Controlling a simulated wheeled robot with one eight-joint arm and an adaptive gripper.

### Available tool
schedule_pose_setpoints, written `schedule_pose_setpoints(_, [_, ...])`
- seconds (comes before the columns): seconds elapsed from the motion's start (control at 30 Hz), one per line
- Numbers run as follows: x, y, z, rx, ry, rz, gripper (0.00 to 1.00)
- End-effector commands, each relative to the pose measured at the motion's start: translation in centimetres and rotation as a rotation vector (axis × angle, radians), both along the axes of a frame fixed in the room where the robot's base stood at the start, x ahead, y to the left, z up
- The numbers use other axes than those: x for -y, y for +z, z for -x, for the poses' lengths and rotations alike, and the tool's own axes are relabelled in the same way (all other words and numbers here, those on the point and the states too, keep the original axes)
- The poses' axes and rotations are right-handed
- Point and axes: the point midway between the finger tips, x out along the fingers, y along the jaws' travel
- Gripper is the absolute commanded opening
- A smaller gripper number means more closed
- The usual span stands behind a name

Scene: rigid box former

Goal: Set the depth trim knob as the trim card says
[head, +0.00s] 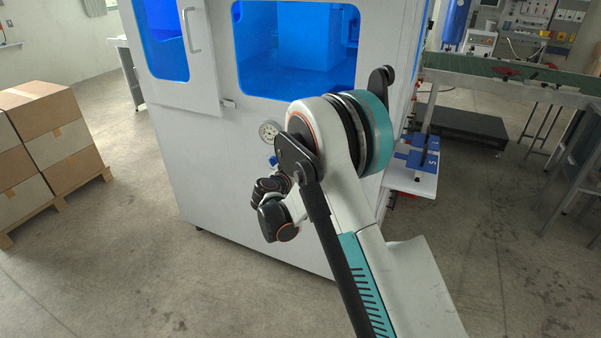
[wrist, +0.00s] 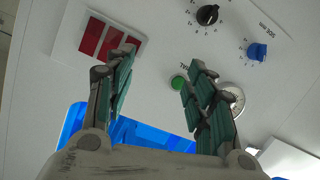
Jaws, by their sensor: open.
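In the wrist view a black knob (wrist: 207,15) and a blue knob (wrist: 257,51) sit on the white panel, each ringed by small marks. No trim card can be made out. In the head view, my arm hides the gripper and most of the panel; a small blue part (head: 272,160) shows beside the arm.
The wrist view shows a red display (wrist: 103,38), a green button (wrist: 178,83) and a round gauge (wrist: 238,97), partly behind the right finger. The white machine (head: 206,180) has blue windows. Stacked boxes (head: 45,125) stand left; a conveyor (head: 510,75) is right. Floor in front is clear.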

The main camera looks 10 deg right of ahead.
Motion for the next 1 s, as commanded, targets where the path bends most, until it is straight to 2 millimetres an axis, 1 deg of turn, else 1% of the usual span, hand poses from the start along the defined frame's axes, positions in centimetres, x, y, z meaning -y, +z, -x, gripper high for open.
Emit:
schedule_pose_setpoints(0.03, [-0.7,-1.5,-0.6,0.024,0.004,0.010,0.50])
schedule_pose_setpoints(0.2, [-2.5,-5.8,-1.6,0.116,0.015,0.039,0.50])
schedule_pose_setpoints(0.3, [-3.5,-8.2,-1.7,0.163,0.026,0.053,0.50])
schedule_pose_setpoints(0.43, [-4.4,-10.4,-1.5,0.211,0.037,0.065,0.50])
schedule_pose_setpoints(0.57, [-4.9,-11.7,-1.3,0.238,0.044,0.072,0.50])
schedule_pose_setpoints(0.67, [-4.9,-12.0,-1.4,0.244,0.045,0.075,0.50])
schedule_pose_setpoints(0.73, [-4.5,-12.1,-1.9,0.246,0.044,0.075,0.50])
schedule_pose_setpoints(0.87, [-3.6,-12.1,-3.4,0.245,0.043,0.075,0.50])
schedule_pose_setpoints(1.0, [-2.1,-12.2,-5.7,0.244,0.043,0.074,0.50])
